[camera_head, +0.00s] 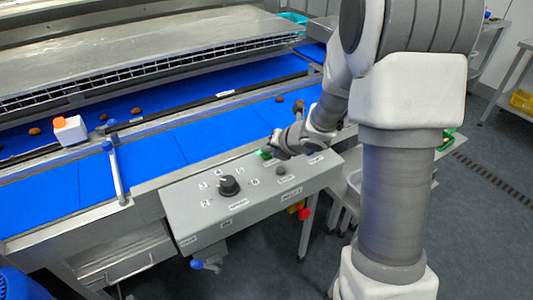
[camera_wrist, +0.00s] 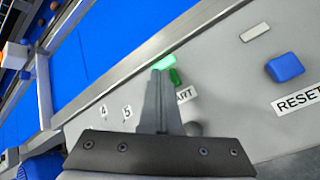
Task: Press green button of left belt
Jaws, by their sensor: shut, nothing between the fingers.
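The grey control panel (camera_head: 205,210) stands at the front edge of the blue belt. A green button (camera_head: 264,154) shows at its far edge, partly behind my gripper (camera_head: 270,149). In the wrist view the green button (camera_wrist: 166,62) is bright at the top and darker green beside the fingers, next to a partly covered label ending in "ART". My gripper (camera_wrist: 160,76) is shut and empty, its fingertips right at the green button. Whether they touch or press it I cannot tell.
The panel carries a black knob (camera_head: 229,186) and a blue button (camera_wrist: 285,68) labelled RESET. A red and yellow knob (camera_head: 304,213) sits below the panel's right end. A white box with an orange top (camera_head: 70,131) stands by the belts. Several brown dates lie on the belts.

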